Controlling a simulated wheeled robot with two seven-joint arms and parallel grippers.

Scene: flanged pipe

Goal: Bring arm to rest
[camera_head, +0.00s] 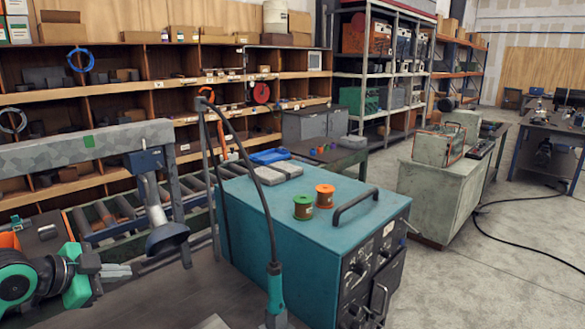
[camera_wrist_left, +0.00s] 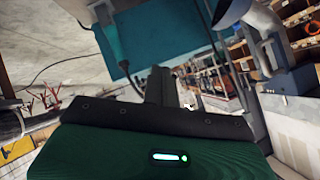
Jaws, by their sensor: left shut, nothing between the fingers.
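My left gripper (camera_head: 126,271) shows at the lower left in the head view, with its green and black arm coming in from the left edge. Its pale grey fingers point right and are closed together, with nothing held. In the left wrist view, the dark fingers (camera_wrist_left: 165,88) of this gripper stick up beyond its green body. My right gripper is not in view. No flanged pipe can be made out clearly.
A grey bell-shaped hood (camera_head: 166,236) hangs just above and right of my left gripper. A cabled tool (camera_head: 275,290) hangs before a teal cabinet (camera_head: 310,222). The cabinet carries green (camera_head: 303,207) and orange (camera_head: 325,195) spools. Shelves (camera_head: 120,100) line the back.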

